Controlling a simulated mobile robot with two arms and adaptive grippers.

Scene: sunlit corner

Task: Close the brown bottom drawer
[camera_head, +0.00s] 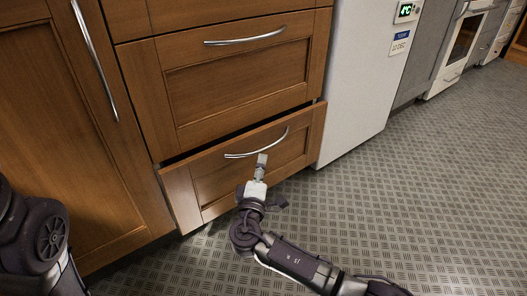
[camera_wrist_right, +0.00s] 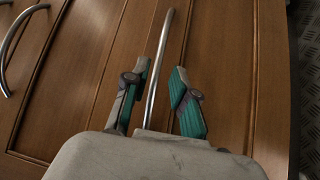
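The brown bottom drawer (camera_head: 195,187) stands partly pulled out of the wooden cabinet, with a dark gap along its top edge. Its curved metal handle (camera_head: 274,145) is on the front. My right gripper (camera_head: 262,158) is at the drawer front, just below the middle of the handle. In the right wrist view, the right gripper (camera_wrist_right: 161,83) has its two green-padded fingers apart, with the handle (camera_wrist_right: 158,70) running between them. I cannot tell whether a finger touches the handle or the drawer front (camera_wrist_right: 225,75). My left gripper is outside the picture; only part of my left arm shows.
A shut drawer (camera_head: 235,80) sits above the bottom one. A tall cabinet door (camera_head: 50,130) is at the left and a white appliance (camera_head: 355,90) at the right. The patterned metal floor (camera_head: 430,190) is clear in front and to the right.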

